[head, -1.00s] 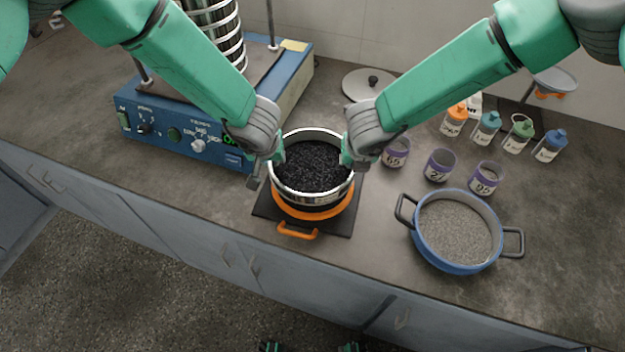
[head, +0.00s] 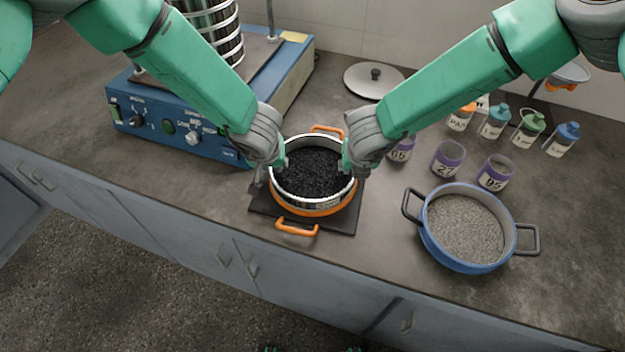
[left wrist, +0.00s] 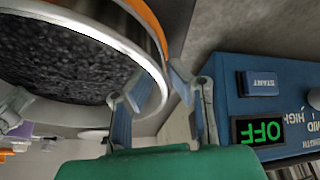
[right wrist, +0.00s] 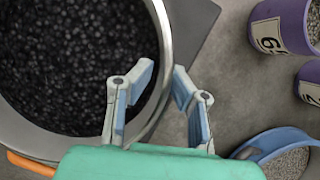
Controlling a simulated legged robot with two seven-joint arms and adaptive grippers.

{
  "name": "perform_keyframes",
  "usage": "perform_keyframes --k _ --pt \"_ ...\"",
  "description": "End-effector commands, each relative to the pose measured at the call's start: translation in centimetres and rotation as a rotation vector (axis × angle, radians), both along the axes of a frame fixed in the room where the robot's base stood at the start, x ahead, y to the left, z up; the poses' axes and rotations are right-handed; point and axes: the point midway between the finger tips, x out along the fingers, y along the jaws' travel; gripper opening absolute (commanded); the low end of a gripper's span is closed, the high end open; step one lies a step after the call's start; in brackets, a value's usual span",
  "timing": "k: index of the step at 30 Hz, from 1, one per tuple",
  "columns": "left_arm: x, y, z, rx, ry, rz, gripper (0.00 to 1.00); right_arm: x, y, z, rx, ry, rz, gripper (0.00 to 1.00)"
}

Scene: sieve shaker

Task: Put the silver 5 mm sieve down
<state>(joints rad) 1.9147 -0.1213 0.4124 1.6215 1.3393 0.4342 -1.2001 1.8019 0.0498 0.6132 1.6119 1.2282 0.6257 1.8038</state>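The silver sieve (head: 322,202), full of black grains, sits level in the orange-rimmed pan (head: 333,207) on a dark square plate (head: 345,222). I cannot tell whether its full weight rests there. My left gripper (head: 275,167) is at the sieve's left rim, with one finger inside and one outside; the rim also shows in the left wrist view (left wrist: 130,45). My right gripper (head: 350,165) straddles the right rim likewise. In both wrist views the fingertips close in on the rim wall. The contact itself is partly hidden.
A blue shaker (head: 185,140) with a sieve stack stands at left. A blue pot (head: 460,262) of grey grains is at right. Several purple cups (head: 448,160) and capped bottles (head: 528,128) stand behind it. A round lid (head: 373,82) lies at the back.

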Motion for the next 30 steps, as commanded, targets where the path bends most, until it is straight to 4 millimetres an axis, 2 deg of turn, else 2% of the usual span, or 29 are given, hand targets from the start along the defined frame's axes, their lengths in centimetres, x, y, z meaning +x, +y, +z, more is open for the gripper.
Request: perform_keyframes --k 10,14,24,30 --pt "0.1 0.1 0.3 0.002 -0.002 0.001 0.27 0.1 -0.2 0.2 -0.002 0.0 -0.003 0.27" --pt "-0.3 0.1 1.4 0.002 -0.003 0.001 0.27 0.1 -0.2 0.2 -0.003 -0.001 -0.003 0.27" --pt "-2.9 0.1 7.8 0.0 -0.004 0.001 0.27 0.1 -0.2 0.1 -0.003 -0.001 -0.003 0.27" --pt "-4.0 0.1 10.4 0.0 -0.001 0.0 0.27 0.1 -0.2 0.1 -0.003 0.0 -0.003 0.27"
